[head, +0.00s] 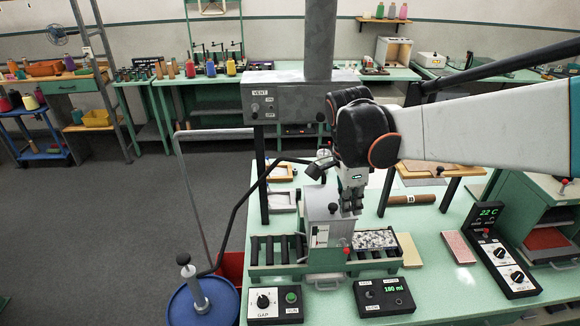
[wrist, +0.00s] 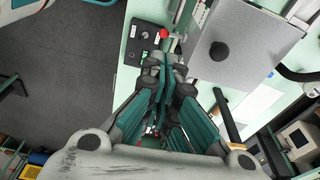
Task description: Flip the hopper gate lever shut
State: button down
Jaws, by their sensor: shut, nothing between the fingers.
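The hopper (head: 319,205) is a grey metal box on the green machine at the centre of the head view. In the wrist view, a red-knobbed lever (wrist: 164,33) sticks out beside the grey hopper top (wrist: 243,45), which has a black knob. My gripper (wrist: 168,68) is shut and empty, with its tips a short way from the red knob and apart from it. The lever's pivot is not clear.
A tray of pale pellets (head: 374,239) and black rollers (head: 276,249) flank the hopper. Control boxes (head: 384,296) stand in front on the green table. A blue drum (head: 202,304) with a post stands at left. The grey VENT box (head: 275,97) hangs behind my arm.

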aim_at(345, 247)
jog(key=shift+w+d+m, duration=0.1)
jog(key=shift+w+m, duration=0.3)
jog(key=shift+w, duration=0.1)
jog(key=f, duration=0.4)
jog(key=d+f+b, duration=0.1)
jog(key=f, duration=0.4)
jog(key=d+f, duration=0.1)
jog(key=f, duration=0.3)
jog(key=shift+s+f, duration=0.1)
jog(key=shift+f, duration=0.25)
jog(key=shift+s+f+t+b, duration=0.4)
jog(key=shift+t+b, duration=0.3)
jog(key=shift+b, duration=0.1)
jog(key=t+b, duration=0.1)
jog(key=s+t, duration=0.1)
jog(key=t+b, duration=0.1)
jog(key=t, duration=0.1)
jog(key=shift+s+f+b, duration=0.15)
jog(key=shift+s+b, duration=0.2)
dwell(0.5)
